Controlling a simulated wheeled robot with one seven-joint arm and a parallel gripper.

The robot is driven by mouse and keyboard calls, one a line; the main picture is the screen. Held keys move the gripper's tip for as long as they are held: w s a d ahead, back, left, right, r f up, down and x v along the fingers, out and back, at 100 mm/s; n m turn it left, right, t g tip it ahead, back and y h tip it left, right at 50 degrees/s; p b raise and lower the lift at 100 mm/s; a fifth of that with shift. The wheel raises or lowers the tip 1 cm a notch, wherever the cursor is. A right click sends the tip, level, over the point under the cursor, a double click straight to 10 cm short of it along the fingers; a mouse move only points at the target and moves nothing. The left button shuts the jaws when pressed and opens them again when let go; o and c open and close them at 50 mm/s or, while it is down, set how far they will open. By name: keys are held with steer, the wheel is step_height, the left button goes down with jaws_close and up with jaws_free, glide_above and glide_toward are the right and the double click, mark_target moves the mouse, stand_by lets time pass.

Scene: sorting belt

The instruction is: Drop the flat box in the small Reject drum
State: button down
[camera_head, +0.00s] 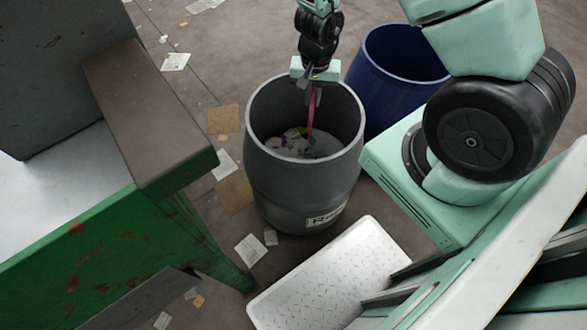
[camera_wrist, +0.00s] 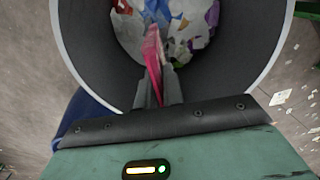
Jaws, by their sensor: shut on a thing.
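My gripper (camera_head: 314,95) is over the mouth of the grey Reject drum (camera_head: 300,188), whose label shows low on its front. The gripper is shut on a thin pink-red flat box (camera_head: 310,118), seen edge-on and hanging down inside the drum's rim. In the wrist view, the flat box (camera_wrist: 153,62) stands between the fingers (camera_wrist: 158,85) above the drum's contents. The drum's dark inner wall and pale rim (camera_wrist: 276,70) surround it. The box's lower end overlaps the litter in the picture; I cannot tell whether it touches.
Mixed litter (camera_head: 300,143) lies in the drum. A blue drum (camera_head: 385,85) stands close behind it at the right. A green-sided belt frame (camera_head: 110,240) is at the left. Paper and cardboard scraps (camera_head: 235,192) lie on the floor between frame and drum.

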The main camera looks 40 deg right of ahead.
steer(key=c, duration=1.4)
jaws_free()
steer(key=shift+c, duration=0.2)
step_height(320, 180, up, 17)
steer(key=p, duration=0.8)
steer(key=shift+r+p, duration=0.2)
steer(key=shift+p, duration=0.2)
